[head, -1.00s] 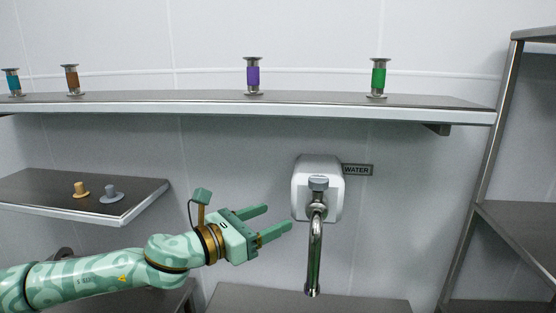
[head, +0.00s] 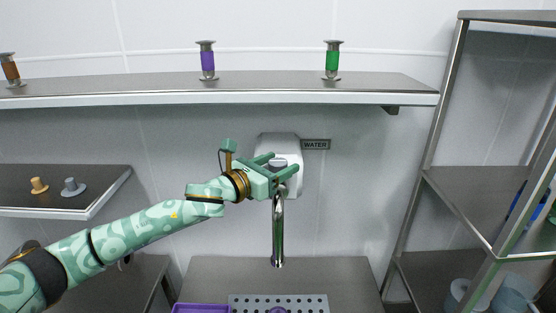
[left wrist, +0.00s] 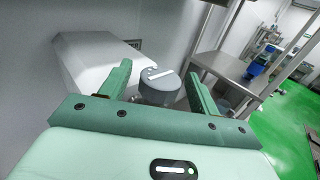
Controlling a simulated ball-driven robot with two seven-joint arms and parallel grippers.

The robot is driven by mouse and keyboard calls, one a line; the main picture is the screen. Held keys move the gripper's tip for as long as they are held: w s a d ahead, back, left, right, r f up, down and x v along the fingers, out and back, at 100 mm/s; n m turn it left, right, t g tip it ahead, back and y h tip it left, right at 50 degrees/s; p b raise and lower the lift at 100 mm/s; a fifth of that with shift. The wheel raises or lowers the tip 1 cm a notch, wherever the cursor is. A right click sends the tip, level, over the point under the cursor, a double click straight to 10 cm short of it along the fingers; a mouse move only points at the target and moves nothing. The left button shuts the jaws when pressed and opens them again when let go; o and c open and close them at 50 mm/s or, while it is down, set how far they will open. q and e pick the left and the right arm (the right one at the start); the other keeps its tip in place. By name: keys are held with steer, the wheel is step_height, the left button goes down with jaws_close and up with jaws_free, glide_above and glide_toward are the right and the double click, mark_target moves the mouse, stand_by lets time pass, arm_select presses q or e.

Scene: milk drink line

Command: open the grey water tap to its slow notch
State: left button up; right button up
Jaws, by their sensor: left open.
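The water tap has a white wall box (head: 294,150), a grey knob (head: 278,163) and a chrome spout (head: 278,235) that points down. A WATER label (head: 315,144) is on the wall beside it. My left gripper (head: 283,164) is at the tap with its jaws open. In the left wrist view the grey knob (left wrist: 160,86), with a white bar mark on its top, lies between the two open fingers (left wrist: 158,82). I cannot tell whether a finger touches it. The white box (left wrist: 88,62) is behind it to the left. My right gripper is not in view.
A wall shelf (head: 220,97) above holds several coloured spools. A side shelf (head: 50,211) at left carries a tan and a grey knob-like piece. Below the spout are a perforated plate (head: 300,300) and a purple tray (head: 200,308). A metal rack (head: 433,150) stands at right.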

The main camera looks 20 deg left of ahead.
arm_select(q)
steer(key=shift+w+d, duration=0.1)
steer(key=shift+w, duration=0.1)
steer(key=shift+c, duration=0.3)
steer(key=c, duration=0.9)
steer(key=shift+y, duration=0.3)
steer(key=shift+d+r+n+t+y+p, duration=0.15)
steer(key=shift+n+t+y+p, duration=0.8)
steer(key=shift+n+y, duration=0.65)
steer(key=shift+n+y+p, duration=1.3)
steer(key=shift+y+p, duration=0.05)
steer(key=shift+y, duration=1.15)
